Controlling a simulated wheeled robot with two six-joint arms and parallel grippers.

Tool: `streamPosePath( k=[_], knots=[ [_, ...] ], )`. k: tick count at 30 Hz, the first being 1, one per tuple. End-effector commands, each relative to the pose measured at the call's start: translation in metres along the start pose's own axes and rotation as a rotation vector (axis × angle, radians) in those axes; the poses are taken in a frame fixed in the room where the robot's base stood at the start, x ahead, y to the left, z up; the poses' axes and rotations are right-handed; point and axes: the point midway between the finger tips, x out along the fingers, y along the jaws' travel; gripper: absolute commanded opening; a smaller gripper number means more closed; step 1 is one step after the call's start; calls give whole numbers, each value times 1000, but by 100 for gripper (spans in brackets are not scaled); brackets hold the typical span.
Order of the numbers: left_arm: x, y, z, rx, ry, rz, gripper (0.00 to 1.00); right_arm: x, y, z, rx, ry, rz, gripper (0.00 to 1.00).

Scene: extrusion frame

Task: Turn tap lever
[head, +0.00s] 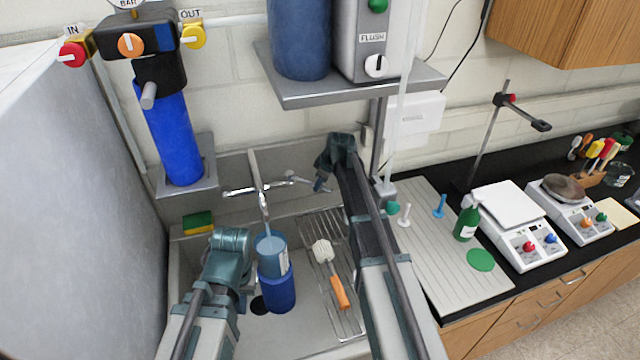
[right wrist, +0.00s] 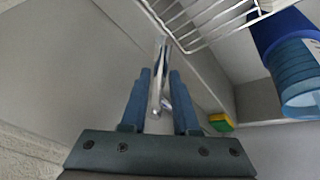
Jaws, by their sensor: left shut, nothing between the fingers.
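The chrome tap (head: 262,190) stands at the back of the sink, its long spout above a blue translucent container (head: 270,249) with a dark blue lower part. A lever reaches out on each side; the right one (head: 300,180) meets my right gripper (head: 319,184). In the right wrist view, a chrome lever (right wrist: 157,80) lies between the two blue fingers of my right gripper (right wrist: 158,75), with gaps beside it; contact cannot be told. My left gripper (head: 244,270) is beside the container's left side, shut and empty, its fingertips mostly hidden.
A wire rack (head: 312,228) in the sink holds a white brush with an orange handle (head: 330,272). A sponge (head: 198,222) lies on the back-left rim. A shelf (head: 345,90) overhangs the back. A blue filter (head: 172,137) hangs at left.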

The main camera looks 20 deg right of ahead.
Motion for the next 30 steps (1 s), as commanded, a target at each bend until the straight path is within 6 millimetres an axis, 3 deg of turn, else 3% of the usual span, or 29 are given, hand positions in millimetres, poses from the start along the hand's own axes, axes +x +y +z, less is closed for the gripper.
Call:
streamPosePath(
  k=[1, 4, 30],
  knots=[
    [0, 0, 0, 0, 0, 0, 0, 0, 0, 0, 0, 0, 0, 18],
    [0, 0, 0, 0, 0, 0, 0, 0, 0, 0, 0, 0, 0, 0],
    [0, 0, 0, 0, 0, 0, 0, 0, 0, 0, 0, 0, 0, 0]
  ],
)
